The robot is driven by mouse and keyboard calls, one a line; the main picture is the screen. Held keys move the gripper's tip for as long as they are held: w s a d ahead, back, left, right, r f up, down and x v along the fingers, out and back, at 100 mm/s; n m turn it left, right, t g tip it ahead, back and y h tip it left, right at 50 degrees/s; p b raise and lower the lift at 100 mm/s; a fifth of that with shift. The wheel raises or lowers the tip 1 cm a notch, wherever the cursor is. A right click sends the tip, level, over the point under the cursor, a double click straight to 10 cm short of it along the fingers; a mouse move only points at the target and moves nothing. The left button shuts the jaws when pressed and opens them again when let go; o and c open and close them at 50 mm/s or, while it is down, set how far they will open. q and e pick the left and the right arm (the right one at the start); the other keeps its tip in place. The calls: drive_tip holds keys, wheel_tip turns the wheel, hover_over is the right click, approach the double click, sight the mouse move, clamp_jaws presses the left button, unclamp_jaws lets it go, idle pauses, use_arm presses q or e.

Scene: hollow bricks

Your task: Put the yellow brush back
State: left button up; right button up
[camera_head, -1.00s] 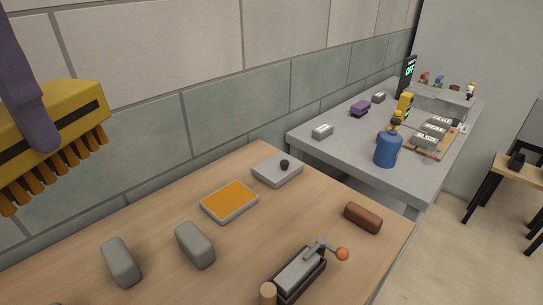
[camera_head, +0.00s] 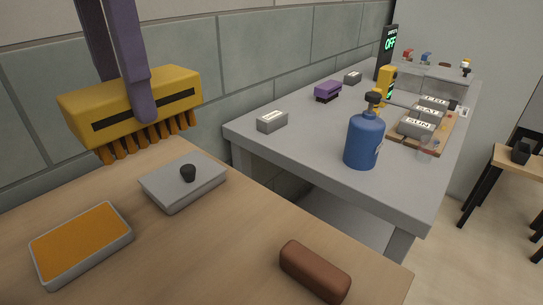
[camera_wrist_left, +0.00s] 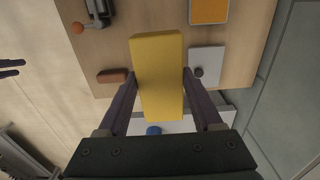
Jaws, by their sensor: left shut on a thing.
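The yellow brush (camera_head: 170,100) has a dark stripe along its side and orange bristles pointing down. My left gripper (camera_head: 140,112) has purple fingers and is shut on the brush. It holds the brush in the air, near the wall and over the back edge of the wooden table. In the left wrist view the brush (camera_wrist_left: 158,75) lies between the two fingers. A purple brush-like object (camera_head: 327,90) stands on the grey bench (camera_head: 300,150). Small grey labelled blocks, one near (camera_head: 272,121) and one farther back (camera_head: 353,77), are on the bench; their text is unreadable.
On the wooden table (camera_head: 180,250) are an orange-topped pad (camera_head: 80,242), a grey plate with a black knob (camera_head: 183,185) and a brown block (camera_head: 314,270). The bench holds a blue bottle (camera_head: 364,140), a yellow device (camera_head: 386,87) and a board with labelled blocks (camera_head: 420,128). The bench's near left is mostly clear.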

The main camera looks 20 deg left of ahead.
use_arm(q)
wheel_tip(320, 180, down, 20)
drive_tip(key=b, duration=0.4)
drive_tip(key=shift+s+r, duration=0.1)
drive_tip(key=shift+f, duration=0.2)
drive_tip(key=o, duration=1.4)
drive_tip(key=shift+c, duration=0.2)
wheel_tip(320, 180, up, 12)
drive_tip(key=p, duration=0.2)
drive_tip(key=shift+r, duration=0.15)
